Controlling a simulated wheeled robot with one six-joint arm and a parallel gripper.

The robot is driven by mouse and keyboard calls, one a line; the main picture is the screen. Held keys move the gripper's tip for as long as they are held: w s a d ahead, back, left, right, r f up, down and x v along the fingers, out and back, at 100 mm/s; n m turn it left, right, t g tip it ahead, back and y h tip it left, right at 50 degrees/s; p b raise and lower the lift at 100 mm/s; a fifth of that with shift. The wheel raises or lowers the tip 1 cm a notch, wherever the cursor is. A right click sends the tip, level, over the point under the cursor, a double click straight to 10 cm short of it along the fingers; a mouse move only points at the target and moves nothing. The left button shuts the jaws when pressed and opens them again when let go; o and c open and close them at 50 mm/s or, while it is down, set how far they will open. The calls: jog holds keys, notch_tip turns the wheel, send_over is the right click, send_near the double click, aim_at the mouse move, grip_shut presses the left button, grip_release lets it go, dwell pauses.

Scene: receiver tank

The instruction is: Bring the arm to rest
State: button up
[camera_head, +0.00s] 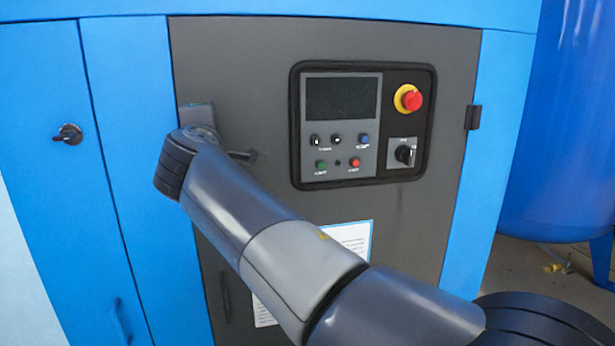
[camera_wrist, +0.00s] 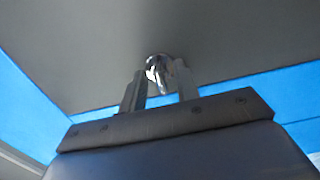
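My arm reaches up and to the left across the dark grey door (camera_head: 400,240) of the blue cabinet in the head view. Its wrist end is close to the door's left side, left of the control panel, and my gripper is mostly hidden there. In the wrist view my gripper (camera_wrist: 159,70) has its two fingers apart. A small shiny latch or knob (camera_wrist: 158,74) on the dark surface shows between the fingertips. I see no clear contact, and the depth between them is hard to judge.
The control panel (camera_head: 395,172) with a red emergency stop (camera_head: 408,98) and a rotary switch (camera_head: 404,154) is right of my wrist. A black latch (camera_head: 68,133) is on the left blue panel (camera_head: 50,200). A blue tank (camera_head: 565,130) stands at the right.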

jog(key=shift+s, duration=0.1)
jog(key=b+v, duration=0.2)
jog(key=v, duration=0.8)
jog(key=w+a+n+p, duration=0.2)
jog(key=w+n+p, duration=0.6)
jog(key=n+p, duration=1)
jog(key=shift+r+p, duration=0.3)
jog(key=shift+p, duration=0.8)
jog(key=shift+a, duration=0.1)
